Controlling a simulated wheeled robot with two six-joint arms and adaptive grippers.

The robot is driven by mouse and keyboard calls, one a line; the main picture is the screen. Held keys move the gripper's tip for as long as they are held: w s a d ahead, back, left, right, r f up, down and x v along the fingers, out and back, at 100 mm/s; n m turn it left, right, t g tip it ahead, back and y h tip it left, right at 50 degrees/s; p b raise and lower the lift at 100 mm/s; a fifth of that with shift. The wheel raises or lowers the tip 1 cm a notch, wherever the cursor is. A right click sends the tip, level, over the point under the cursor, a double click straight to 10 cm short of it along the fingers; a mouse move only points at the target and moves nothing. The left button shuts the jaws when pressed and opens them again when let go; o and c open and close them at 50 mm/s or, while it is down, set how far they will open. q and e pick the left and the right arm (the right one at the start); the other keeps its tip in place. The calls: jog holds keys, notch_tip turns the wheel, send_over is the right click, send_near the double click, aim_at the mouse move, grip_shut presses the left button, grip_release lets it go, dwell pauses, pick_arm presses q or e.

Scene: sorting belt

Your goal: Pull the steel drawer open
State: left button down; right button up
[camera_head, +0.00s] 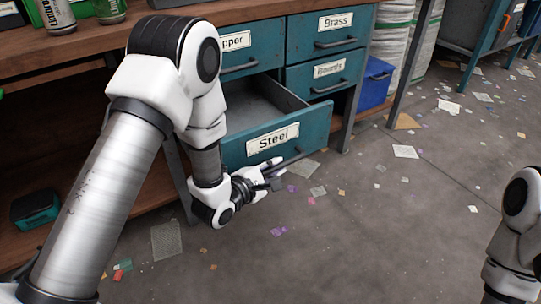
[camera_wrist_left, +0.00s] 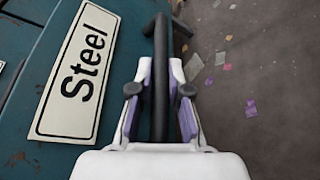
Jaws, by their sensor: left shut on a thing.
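The teal steel drawer (camera_head: 305,132), labelled "Steel", stands pulled out of the workbench cabinet, with its empty-looking inside partly showing. Its front and label also show in the left wrist view (camera_wrist_left: 80,75). My left gripper (camera_head: 272,172) is at the drawer's front, shut on the dark bar handle (camera_head: 295,160). In the left wrist view the handle (camera_wrist_left: 160,75) runs between the two fingers of the gripper (camera_wrist_left: 160,105). My left forearm hides the left part of the drawer. My right arm shows at the right edge, but its gripper is out of view.
Drawers labelled "Brass" (camera_head: 330,32) and "Boards" (camera_head: 325,75) sit closed in the cabinet, with another partly hidden drawer (camera_head: 250,60) beside them. A blue bin (camera_head: 376,85) stands right of the cabinet. Scraps litter the open concrete floor (camera_head: 400,230).

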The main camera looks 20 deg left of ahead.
pick_arm(q)
jog(key=shift+s+d, duration=0.55)
jog(key=shift+d, duration=0.2)
pick_arm(e)
jog(key=shift+s+d+r, duration=0.3)
jog(key=shift+s+d, duration=0.05)
jog(key=shift+d, duration=0.05)
pick_arm(q)
jog(key=c, duration=1.4)
grip_release()
jog(key=v, duration=0.7)
jog(key=shift+s, duration=0.25)
jog(key=shift+a, duration=0.1)
